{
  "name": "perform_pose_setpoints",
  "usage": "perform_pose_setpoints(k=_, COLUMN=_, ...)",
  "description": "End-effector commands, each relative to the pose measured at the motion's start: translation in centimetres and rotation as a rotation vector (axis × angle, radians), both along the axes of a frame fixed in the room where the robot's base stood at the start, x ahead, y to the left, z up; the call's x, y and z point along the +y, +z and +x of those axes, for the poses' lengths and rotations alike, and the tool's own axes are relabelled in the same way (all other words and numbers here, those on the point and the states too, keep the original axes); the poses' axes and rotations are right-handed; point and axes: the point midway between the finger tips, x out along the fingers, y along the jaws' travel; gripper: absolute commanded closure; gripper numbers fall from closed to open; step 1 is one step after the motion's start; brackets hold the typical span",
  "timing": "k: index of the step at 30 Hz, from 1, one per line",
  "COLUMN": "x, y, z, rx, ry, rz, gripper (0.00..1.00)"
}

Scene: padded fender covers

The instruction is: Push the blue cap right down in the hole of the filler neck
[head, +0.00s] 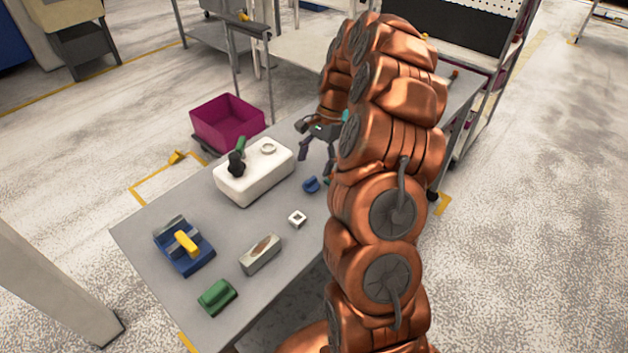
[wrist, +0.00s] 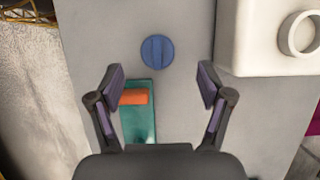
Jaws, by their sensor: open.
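The blue cap (head: 311,184) lies on the table next to the white tank (head: 240,185). In the wrist view the cap (wrist: 158,51) is round with a raised grip bar, ahead of my fingertips and apart from them. The filler neck (head: 268,147) is an open ring on top of the tank; it also shows at the right edge of the wrist view (wrist: 302,34). My gripper (wrist: 161,84) is open and empty above the table. In the head view my gripper (head: 317,152) is right of the tank, partly hidden by my arm.
A teal block with an orange part (wrist: 139,108) lies below and between my fingers. A small white square piece (head: 297,218), a grey block (head: 260,254), a green block (head: 217,296) and a blue holder with a yellow handle (head: 184,248) stand on the table. A magenta bin (head: 227,122) is behind.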

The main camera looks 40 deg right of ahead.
Motion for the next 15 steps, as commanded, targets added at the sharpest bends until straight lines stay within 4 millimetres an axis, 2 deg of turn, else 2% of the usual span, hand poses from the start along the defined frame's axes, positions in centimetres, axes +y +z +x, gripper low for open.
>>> perform_pose_setpoints(k=8, x=0.7, y=-1.2, z=-0.2, rx=0.002, ry=0.004, rz=0.002, gripper=0.21)
perform_pose_setpoints(k=15, x=1.8, y=-4.0, z=-0.5, rx=0.002, ry=0.004, rz=0.004, gripper=0.21)
